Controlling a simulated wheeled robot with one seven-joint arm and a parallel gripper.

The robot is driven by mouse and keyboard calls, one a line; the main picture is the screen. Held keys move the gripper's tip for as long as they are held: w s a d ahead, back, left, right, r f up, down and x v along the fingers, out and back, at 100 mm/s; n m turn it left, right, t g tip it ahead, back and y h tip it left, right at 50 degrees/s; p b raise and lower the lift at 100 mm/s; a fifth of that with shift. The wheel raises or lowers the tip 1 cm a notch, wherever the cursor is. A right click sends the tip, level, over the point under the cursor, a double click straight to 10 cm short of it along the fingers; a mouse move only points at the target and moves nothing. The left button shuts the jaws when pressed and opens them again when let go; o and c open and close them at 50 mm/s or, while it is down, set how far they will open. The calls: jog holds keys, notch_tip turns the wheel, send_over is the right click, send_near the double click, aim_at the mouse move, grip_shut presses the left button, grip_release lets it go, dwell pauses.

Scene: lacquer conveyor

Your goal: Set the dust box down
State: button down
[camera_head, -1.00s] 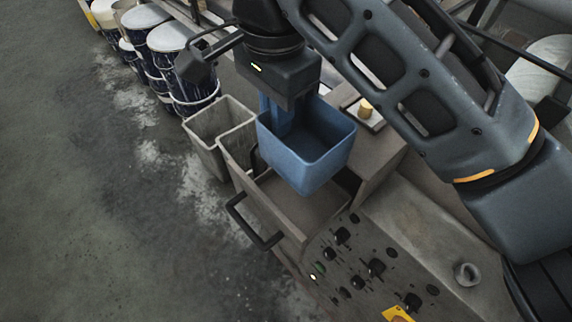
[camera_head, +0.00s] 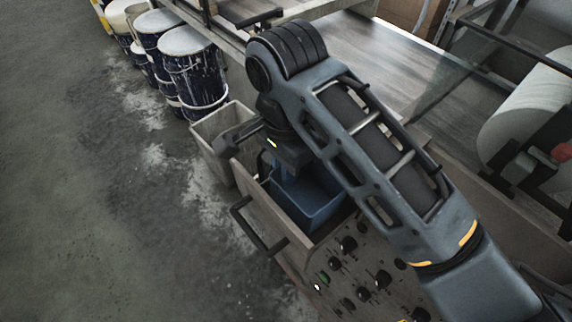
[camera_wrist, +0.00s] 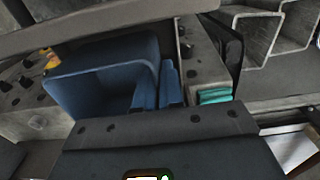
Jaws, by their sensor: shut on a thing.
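The dust box is an open blue bin (camera_head: 312,205), now low inside the open drawer (camera_head: 277,212) of the machine in the head view. My gripper (camera_head: 290,170) is above the box's near-left wall and shut on that wall. In the wrist view the blue box (camera_wrist: 100,75) fills the left of the picture, with the blue fingers of my gripper (camera_wrist: 170,85) at its wall. I cannot tell whether the box's bottom touches the drawer floor.
A black handle (camera_head: 255,232) sticks out from the drawer front. A grey open bin (camera_head: 222,140) stands beside the drawer. A panel with several black knobs (camera_head: 350,243) lies at the near side. Paint-stained buckets (camera_head: 194,70) stand at the back left. The floor at left is clear.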

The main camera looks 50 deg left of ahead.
jog(key=c, duration=1.3)
grip_release()
jog(key=shift+f, duration=0.1)
jog(key=shift+o, duration=0.2)
notch_tip(320, 180, up, 12)
jog(key=shift+r+p, duration=0.2)
jog(key=shift+p, duration=0.55)
